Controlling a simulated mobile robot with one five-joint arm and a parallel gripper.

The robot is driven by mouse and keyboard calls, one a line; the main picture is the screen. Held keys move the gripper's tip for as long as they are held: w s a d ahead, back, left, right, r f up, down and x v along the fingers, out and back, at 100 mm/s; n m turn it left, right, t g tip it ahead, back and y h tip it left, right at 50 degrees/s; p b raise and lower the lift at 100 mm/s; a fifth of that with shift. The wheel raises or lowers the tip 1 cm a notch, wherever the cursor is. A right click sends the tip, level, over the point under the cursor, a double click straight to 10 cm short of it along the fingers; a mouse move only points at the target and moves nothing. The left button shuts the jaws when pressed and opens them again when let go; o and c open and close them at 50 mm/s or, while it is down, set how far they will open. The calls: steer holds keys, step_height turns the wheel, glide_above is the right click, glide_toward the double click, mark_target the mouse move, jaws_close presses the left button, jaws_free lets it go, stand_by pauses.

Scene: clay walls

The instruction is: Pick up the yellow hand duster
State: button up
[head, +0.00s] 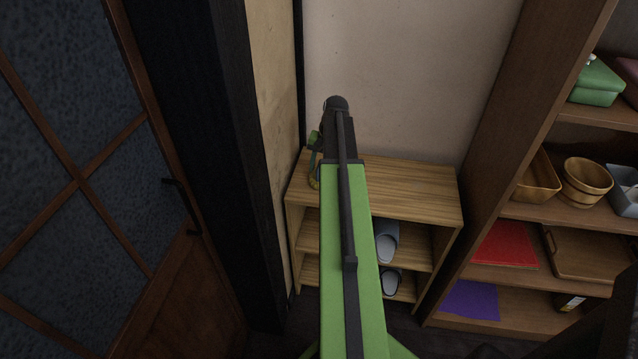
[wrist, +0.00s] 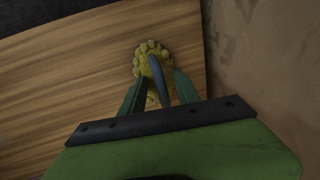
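The yellow hand duster (wrist: 147,62) lies on the wooden top of the small shelf, near its edge by the wall. It has a knobbly yellow head and a blue-grey handle that points back toward my gripper. My gripper (wrist: 160,76) is open, with its two green fingers on either side of the handle and a visible gap at each side. In the head view my gripper (head: 315,150) is over the shelf top's left back corner. Only a bit of the duster's yellow (head: 314,184) shows there, and my arm hides the rest.
The small wooden shelf (head: 420,190) stands against the pale back wall, with grey slippers (head: 387,243) on its lower boards. A taller bookcase (head: 490,170) with boxes and wooden tubs is close on the right. A dark post and a door (head: 80,180) are at left.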

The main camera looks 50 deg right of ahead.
steer(key=shift+r, duration=0.1)
jaws_close()
stand_by(0.4)
steer(key=shift+r+p, duration=0.3)
steer(key=shift+p, duration=0.15)
steer(key=r+p, duration=0.4)
steer(key=shift+s+d+r+p, duration=0.15)
steer(key=shift+s+r+p, duration=0.2)
steer(key=s+d+r+p, duration=0.5)
steer(key=s, duration=0.4)
steer(key=shift+s+d+r+p, duration=0.2)
steer(key=shift+s+r+p, duration=0.05)
steer(key=shift+r+p, duration=0.1)
